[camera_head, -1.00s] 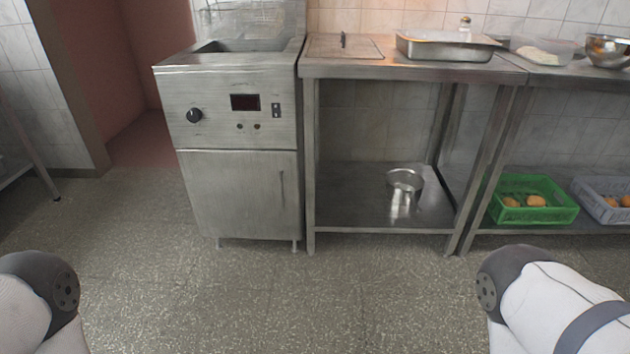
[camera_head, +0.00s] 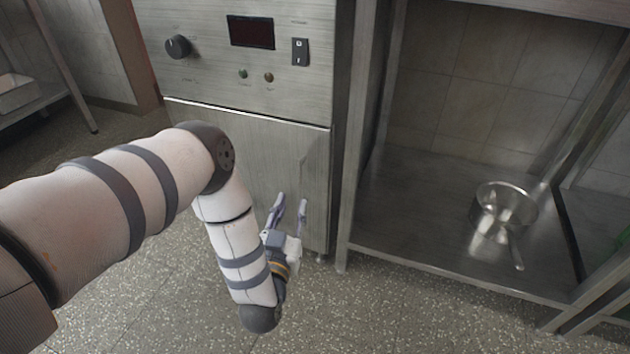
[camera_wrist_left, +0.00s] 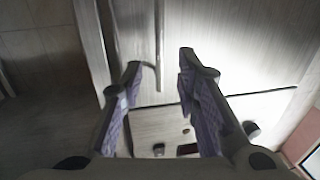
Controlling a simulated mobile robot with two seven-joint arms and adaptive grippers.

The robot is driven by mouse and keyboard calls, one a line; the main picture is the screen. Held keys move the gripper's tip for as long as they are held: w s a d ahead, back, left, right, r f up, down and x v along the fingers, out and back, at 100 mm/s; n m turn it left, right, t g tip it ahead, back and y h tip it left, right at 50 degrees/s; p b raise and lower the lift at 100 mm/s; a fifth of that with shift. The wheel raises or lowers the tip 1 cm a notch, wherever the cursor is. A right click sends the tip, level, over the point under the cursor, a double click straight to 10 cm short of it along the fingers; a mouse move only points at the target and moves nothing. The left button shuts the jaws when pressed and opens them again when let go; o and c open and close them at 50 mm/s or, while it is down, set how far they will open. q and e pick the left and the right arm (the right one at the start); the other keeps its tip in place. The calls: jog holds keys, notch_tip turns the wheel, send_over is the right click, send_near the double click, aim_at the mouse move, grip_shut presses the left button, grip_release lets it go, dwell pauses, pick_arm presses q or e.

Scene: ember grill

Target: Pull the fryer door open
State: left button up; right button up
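The fryer (camera_head: 260,75) stands ahead, and its brushed-metal door (camera_head: 265,145) is shut below the control panel. The door's thin upright handle (camera_head: 303,168) is faint near the door's right edge. My left gripper (camera_head: 290,207) is open and empty, in front of the door's lower right part, with its fingers pointing up toward the handle. In the left wrist view, which is upside down, the handle (camera_wrist_left: 160,45) appears between the two spread fingers of the gripper (camera_wrist_left: 160,65). Neither finger visibly touches it. My left arm hides the door's left part. My right gripper is out of view.
A steel table with a low shelf (camera_head: 440,215) stands right of the fryer, and a pot (camera_head: 502,205) sits on that shelf. The fryer panel carries a black knob (camera_head: 178,46). The speckled floor (camera_head: 400,310) in front is clear.

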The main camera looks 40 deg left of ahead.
aim_at(299, 185)
pick_arm(q)
jog(key=b+x, duration=0.2)
jog(key=x, duration=0.6)
jog(key=shift+w+a+f, duration=0.1)
jog(key=shift+w+f, duration=0.05)
jog(key=shift+f, duration=0.05)
jog(key=shift+w+a, duration=0.1)
jog(key=shift+w, duration=0.15)
grip_shut()
